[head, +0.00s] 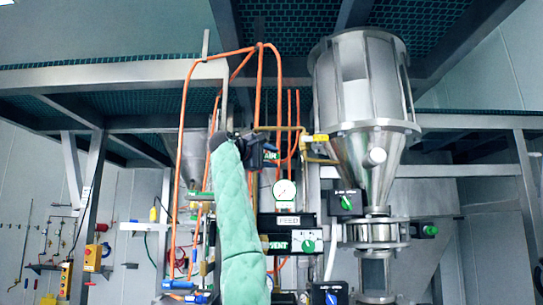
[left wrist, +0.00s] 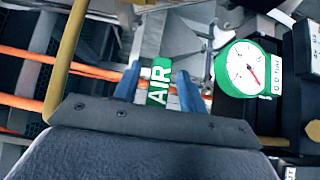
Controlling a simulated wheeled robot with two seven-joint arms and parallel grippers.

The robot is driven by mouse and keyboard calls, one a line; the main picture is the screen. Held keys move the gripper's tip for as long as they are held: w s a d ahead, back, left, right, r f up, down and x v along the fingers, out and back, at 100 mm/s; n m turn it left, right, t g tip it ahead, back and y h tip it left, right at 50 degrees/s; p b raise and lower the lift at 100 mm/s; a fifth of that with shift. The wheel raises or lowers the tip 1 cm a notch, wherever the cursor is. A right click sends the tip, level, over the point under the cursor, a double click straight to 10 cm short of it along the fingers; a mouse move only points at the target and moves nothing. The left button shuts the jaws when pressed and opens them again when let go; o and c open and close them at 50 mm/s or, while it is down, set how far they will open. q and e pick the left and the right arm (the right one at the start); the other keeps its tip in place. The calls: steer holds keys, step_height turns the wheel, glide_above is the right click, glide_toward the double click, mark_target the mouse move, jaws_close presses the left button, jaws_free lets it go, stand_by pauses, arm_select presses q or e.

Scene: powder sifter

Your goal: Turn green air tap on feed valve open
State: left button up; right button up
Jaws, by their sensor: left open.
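The green air tap, marked AIR, shows in the left wrist view (left wrist: 159,84) between the two blue fingers of my left gripper (left wrist: 160,76). The fingers stand apart on either side of it; I cannot tell whether they touch it. In the head view the green AIR marking (head: 271,155) shows just right of my left gripper (head: 262,147), at the top of my green-sleeved arm. The arm hides part of the feed valve panel, whose FEED label (head: 288,221) shows below the gauge. My right gripper is not in view.
A round pressure gauge (head: 285,192) sits close to the tap and shows large in the left wrist view (left wrist: 245,69). Orange hoses (head: 183,150) and brass pipes run around it. A steel hopper (head: 365,110) stands to the right. A green VENT label (head: 276,243) is lower down.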

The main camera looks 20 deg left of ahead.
arm_select(q)
steer(key=shift+w+d, duration=0.15)
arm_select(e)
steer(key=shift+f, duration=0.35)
arm_select(q)
steer(key=shift+c, duration=0.2)
jaws_close()
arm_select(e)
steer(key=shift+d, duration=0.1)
